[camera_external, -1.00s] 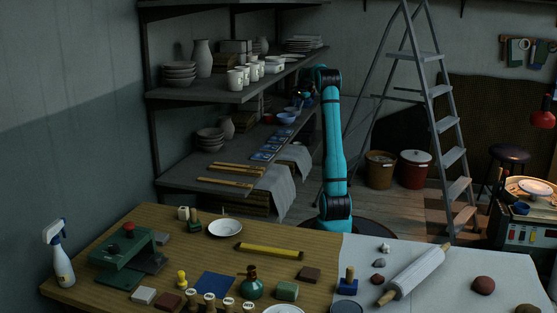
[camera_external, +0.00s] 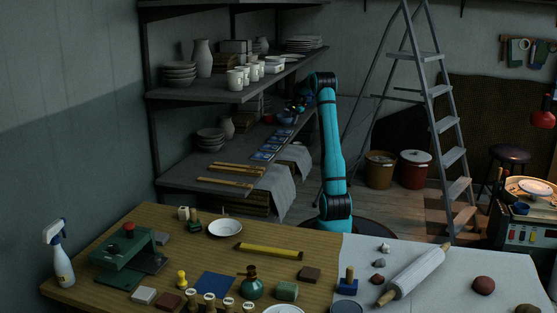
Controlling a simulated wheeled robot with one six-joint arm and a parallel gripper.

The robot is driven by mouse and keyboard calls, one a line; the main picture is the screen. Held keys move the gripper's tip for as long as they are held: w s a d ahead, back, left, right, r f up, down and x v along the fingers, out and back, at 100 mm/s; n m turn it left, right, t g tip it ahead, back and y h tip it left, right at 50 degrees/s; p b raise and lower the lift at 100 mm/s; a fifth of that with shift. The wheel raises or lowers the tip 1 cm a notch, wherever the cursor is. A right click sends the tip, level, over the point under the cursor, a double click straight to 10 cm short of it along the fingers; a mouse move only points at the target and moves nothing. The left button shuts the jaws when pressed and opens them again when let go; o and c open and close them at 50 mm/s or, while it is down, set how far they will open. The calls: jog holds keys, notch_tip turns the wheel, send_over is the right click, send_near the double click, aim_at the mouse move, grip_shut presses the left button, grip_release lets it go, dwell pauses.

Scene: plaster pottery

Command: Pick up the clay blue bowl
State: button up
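A small blue bowl (camera_external: 285,119) sits on the lower shelf along the left wall, near its far end. My turquoise arm reaches left to that shelf. My gripper (camera_external: 293,107) is small and dark here, low over the shelf just above and behind the bowl in the picture. I cannot tell whether it touches the bowl, or whether its fingers are open or shut. Shadow and the wrist hide part of this spot.
A red bowl (camera_external: 267,118) stands left of the blue one. Blue tiles (camera_external: 265,150) lie nearer on the same shelf. The upper shelf (camera_external: 238,97) with white cups (camera_external: 234,79) hangs above. A stepladder (camera_external: 440,110) stands right of my arm.

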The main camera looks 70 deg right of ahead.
grip_shut()
jog(key=shift+r, duration=0.1)
